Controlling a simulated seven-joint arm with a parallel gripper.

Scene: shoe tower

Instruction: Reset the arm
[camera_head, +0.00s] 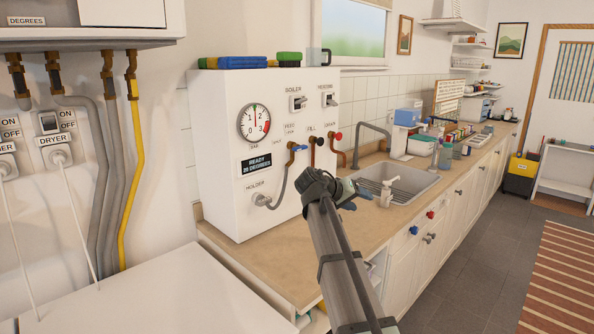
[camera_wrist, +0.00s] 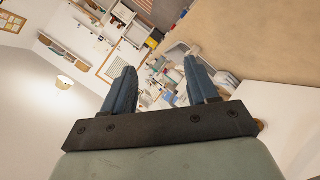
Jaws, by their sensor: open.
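My gripper (camera_wrist: 160,72) is open, its two blue fingers apart with nothing between them in the wrist view. The wrist view looks past the fingers toward the counter and the far room, tilted on its side. In the head view my gripper (camera_head: 356,197) is small and partly hidden behind my arm's end. My arm reaches up from the bottom middle over the counter, in front of the white boiler box (camera_head: 245,155) and near the sink (camera_head: 396,183). I cannot tell the exact gap between gripper and counter.
The boiler box carries a gauge (camera_head: 253,124), switches, valves and a grey hose. A soap dispenser (camera_head: 387,193) stands by the sink. Pipes (camera_head: 128,180) run down the left wall. Several bottles and boxes crowd the far counter. The floor (camera_head: 481,255) on the right is clear beside a striped rug (camera_head: 562,275).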

